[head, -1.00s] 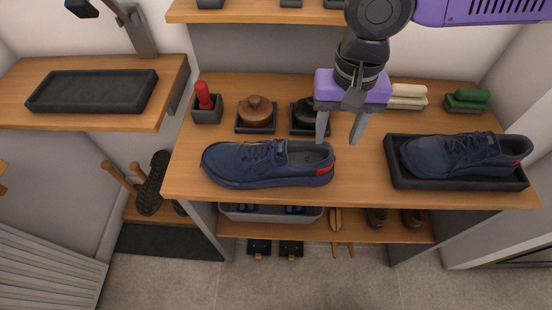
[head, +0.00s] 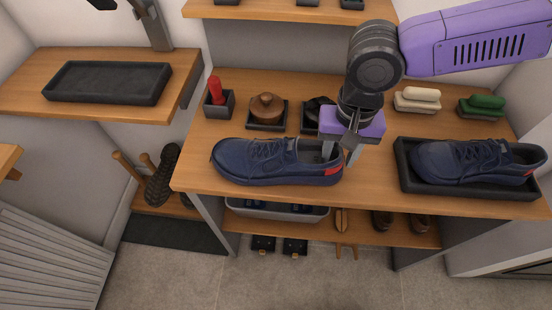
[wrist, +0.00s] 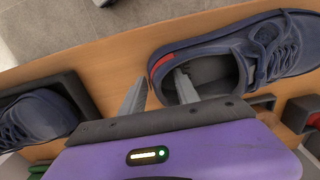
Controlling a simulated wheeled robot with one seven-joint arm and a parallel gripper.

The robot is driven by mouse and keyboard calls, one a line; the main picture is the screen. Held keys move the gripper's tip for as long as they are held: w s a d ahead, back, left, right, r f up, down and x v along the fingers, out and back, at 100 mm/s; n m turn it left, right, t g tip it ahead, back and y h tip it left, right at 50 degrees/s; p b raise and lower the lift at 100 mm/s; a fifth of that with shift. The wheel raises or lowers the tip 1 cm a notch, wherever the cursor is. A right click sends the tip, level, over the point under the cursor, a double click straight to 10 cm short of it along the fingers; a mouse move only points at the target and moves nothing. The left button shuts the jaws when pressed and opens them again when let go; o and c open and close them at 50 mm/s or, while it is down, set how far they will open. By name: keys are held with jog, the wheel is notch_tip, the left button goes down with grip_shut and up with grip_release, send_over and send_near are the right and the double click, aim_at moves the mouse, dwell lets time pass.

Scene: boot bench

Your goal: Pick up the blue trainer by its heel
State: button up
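The blue trainer (head: 265,163) lies on the wooden bench, toe to the left and red heel patch (head: 334,171) to the right in the head view. My gripper (head: 340,157) is above its heel with fingers apart. In the wrist view my gripper (wrist: 162,80) has one finger over the shoe's opening and the other outside the heel. The heel rim of the blue trainer (wrist: 165,55) lies between them, and neither finger clearly touches it. A second blue trainer (head: 470,161) sits in a black tray (head: 408,180) at the right.
Behind the trainer stand a red-topped item (head: 216,92) in a holder, a brown round pot (head: 267,108) and a dark item (head: 318,112) close to my gripper. A cream brush (head: 418,98) and a green brush (head: 482,104) are at the back right. A shelf hangs above.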

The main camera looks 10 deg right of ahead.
grip_shut()
